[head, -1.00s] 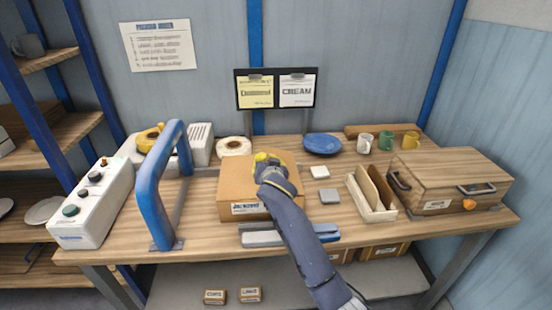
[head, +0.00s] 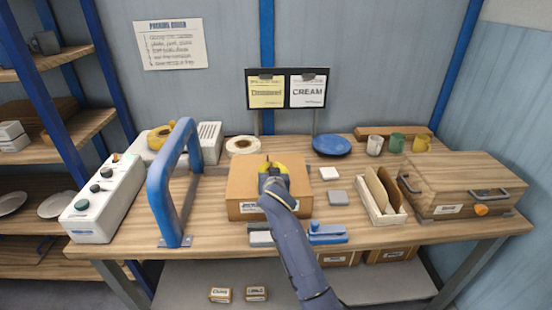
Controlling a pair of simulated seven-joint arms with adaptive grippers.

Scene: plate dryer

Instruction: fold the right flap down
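A brown cardboard box (head: 246,184) with a white label on its front stands mid-bench. Its top looks mostly flat; I cannot make out the separate flaps, and my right arm hides part of its right half. My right gripper (head: 273,164), with yellow finger parts, is over the box top, right of its middle. The fingers are too small and overlapped to tell whether they are open or shut, and contact with the box is unclear. My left gripper is not in view.
A blue arch (head: 172,182) stands left of the box, beside a white control box (head: 103,200). A blue-handled tool (head: 327,234) lies in front. Small blocks, a divided tray (head: 381,200) and a wooden case (head: 460,183) stand right. A blue plate (head: 331,145) and mugs stand behind.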

